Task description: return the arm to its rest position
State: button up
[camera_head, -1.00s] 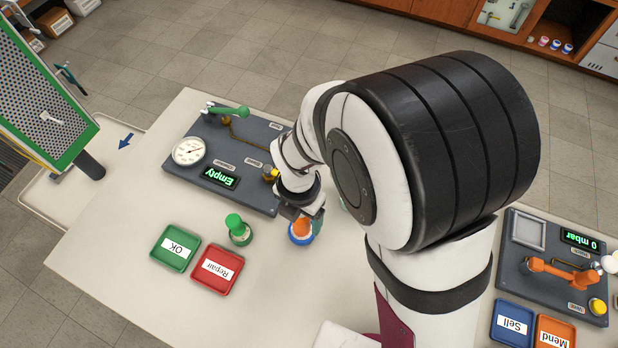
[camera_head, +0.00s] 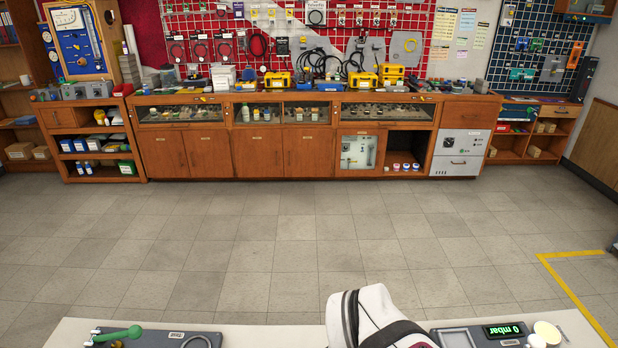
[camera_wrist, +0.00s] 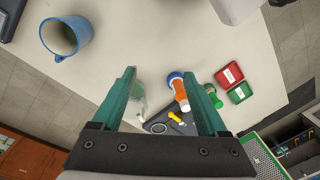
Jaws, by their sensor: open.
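My gripper (camera_wrist: 159,74) shows in the wrist view with two teal fingers spread wide apart. It is open, and nothing is gripped between the fingers. It is above the pale table (camera_wrist: 185,35). An orange-topped piece with a blue base (camera_wrist: 180,92) stands on the table beyond the fingers, near the right one. A green piece (camera_wrist: 212,97) is partly hidden by that finger. In the head view only a white, dark-banded part of my arm (camera_head: 365,315) shows at the bottom edge; the gripper is out of that view.
In the wrist view, a blue mug (camera_wrist: 66,38) stands upper left, with red (camera_wrist: 230,75) and green (camera_wrist: 241,93) trays at right. A dark bench panel (camera_wrist: 172,128) lies between the fingers' bases. Wooden cabinets (camera_head: 255,150) line the far wall beyond open floor.

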jog(key=s+d+m, duration=0.4)
jog(key=s+m, duration=0.1)
jog(key=m, duration=0.9)
jog(key=shift+f+y, duration=0.25)
jog(key=shift+y, duration=0.15)
